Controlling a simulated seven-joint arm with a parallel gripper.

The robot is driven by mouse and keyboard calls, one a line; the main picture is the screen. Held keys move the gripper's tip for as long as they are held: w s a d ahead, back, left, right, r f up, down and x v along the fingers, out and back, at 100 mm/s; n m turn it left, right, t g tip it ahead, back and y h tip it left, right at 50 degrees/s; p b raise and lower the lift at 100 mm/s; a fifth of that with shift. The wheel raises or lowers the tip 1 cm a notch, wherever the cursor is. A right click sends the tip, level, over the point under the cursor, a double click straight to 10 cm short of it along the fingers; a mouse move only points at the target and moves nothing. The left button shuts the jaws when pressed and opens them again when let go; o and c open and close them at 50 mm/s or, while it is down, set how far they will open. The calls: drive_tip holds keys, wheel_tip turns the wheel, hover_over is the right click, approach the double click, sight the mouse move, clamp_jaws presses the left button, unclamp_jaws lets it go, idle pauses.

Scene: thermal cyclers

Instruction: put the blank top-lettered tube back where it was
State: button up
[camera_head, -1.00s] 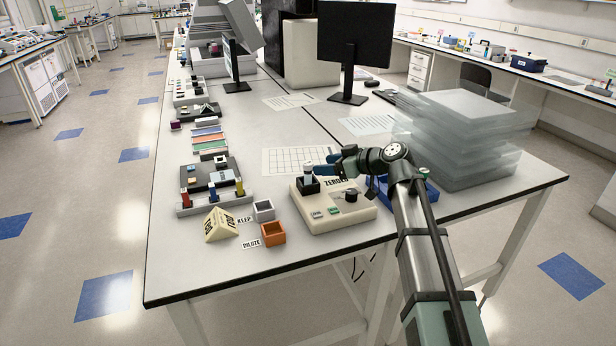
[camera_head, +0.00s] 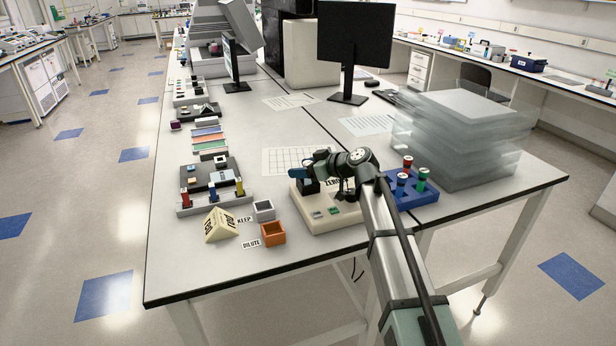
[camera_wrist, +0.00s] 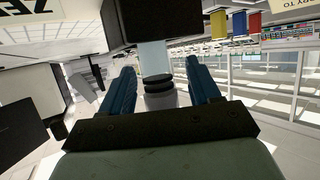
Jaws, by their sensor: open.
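A tube (camera_wrist: 160,98) with a pale body, a black ring and a whitish top stands in the dark block of a cream device (camera_head: 345,217). My gripper (camera_head: 306,173) is at that block. In the wrist view, its blue fingers (camera_wrist: 160,70) are open, one on each side of the tube, with visible gaps. In the head view my gripper mostly hides the tube. A blue rack (camera_head: 428,195) to the right of the device holds a red-capped tube (camera_head: 407,161), a white-topped tube (camera_head: 402,178) and a green-capped tube (camera_head: 423,174). I cannot read any lettering on the tops.
A grey open box (camera_head: 264,210) labelled KEEP and an orange one (camera_head: 272,233) labelled DILUTE stand left of the device. A yellow wedge sign (camera_head: 221,225) is beside them. Stacked clear trays (camera_head: 465,140) stand behind the rack.

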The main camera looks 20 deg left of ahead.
drive_tip(key=c, duration=1.1)
